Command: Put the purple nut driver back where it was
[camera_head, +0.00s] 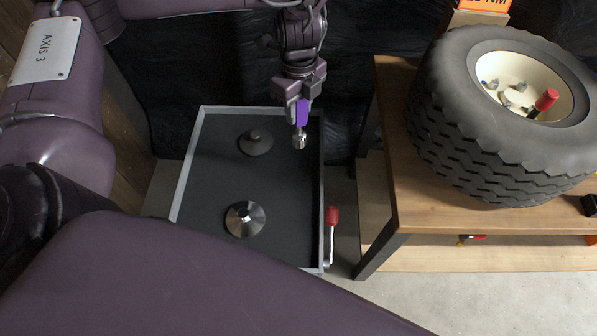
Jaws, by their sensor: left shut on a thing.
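The purple nut driver (302,116) is held in my left gripper (300,104), which is shut on its purple handle. Its metal socket end (299,142) points down, above the right part of a dark tray (200,190) with a light rim. The driver appears apart from the tray floor. My right gripper is not in view.
A dark disc with a knob (256,142) and a shiny metal cone (245,219) lie in the tray. A red-handled tool (332,220) is at its right rim. A wooden table (410,180) at right bears a large tyre (480,120) with a red-ended tool (545,100) inside its rim.

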